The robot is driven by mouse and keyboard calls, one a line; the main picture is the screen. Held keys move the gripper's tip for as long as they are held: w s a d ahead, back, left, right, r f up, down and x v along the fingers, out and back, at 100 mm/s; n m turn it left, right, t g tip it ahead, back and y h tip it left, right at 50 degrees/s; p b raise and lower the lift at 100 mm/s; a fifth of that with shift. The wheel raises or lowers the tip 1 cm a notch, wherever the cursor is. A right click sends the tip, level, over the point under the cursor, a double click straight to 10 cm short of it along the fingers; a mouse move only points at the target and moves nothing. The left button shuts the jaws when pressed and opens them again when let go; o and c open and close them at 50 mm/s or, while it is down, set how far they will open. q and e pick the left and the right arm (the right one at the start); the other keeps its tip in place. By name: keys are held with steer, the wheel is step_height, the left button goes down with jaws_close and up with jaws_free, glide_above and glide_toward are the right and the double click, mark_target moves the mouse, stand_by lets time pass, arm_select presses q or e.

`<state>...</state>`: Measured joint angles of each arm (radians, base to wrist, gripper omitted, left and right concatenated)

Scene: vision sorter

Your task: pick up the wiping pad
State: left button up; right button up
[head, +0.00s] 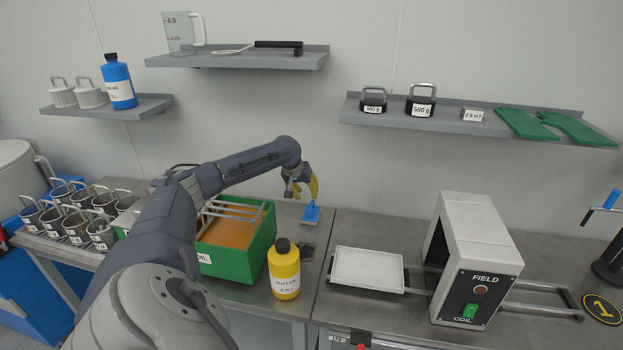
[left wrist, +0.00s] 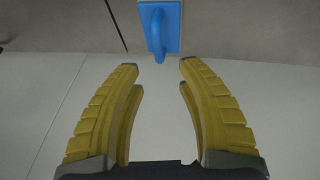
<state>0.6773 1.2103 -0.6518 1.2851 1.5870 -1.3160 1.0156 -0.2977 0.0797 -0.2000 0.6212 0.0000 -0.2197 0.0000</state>
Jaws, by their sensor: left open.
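The wiping pad (head: 311,214) is a small blue block with a blue handle on top. It sits on the metal table behind the yellow bottle and right of the green tank. In the left wrist view the pad (left wrist: 173,38) is at the top centre, just beyond the fingertips. My left gripper (head: 308,190) has yellow fingers and is just above the pad. In the left wrist view the gripper (left wrist: 159,66) is open with nothing between its fingers. The handle lies roughly in line with the gap. My right gripper is not in view.
A green tank (head: 262,245) with a rack and a yellow bottle (head: 284,270) stand close to the pad. To the right are a white tray (head: 368,270) and the field coil box (head: 475,262). Metal cups (head: 75,228) crowd the left. Shelves (head: 240,60) hang on the wall behind.

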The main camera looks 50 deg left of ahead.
mark_target(312, 202)
arm_select(q)
steer(key=shift+x, duration=3.9)
steer(key=shift+d, duration=0.1)
steer(key=shift+c, duration=0.2)
jaws_close()
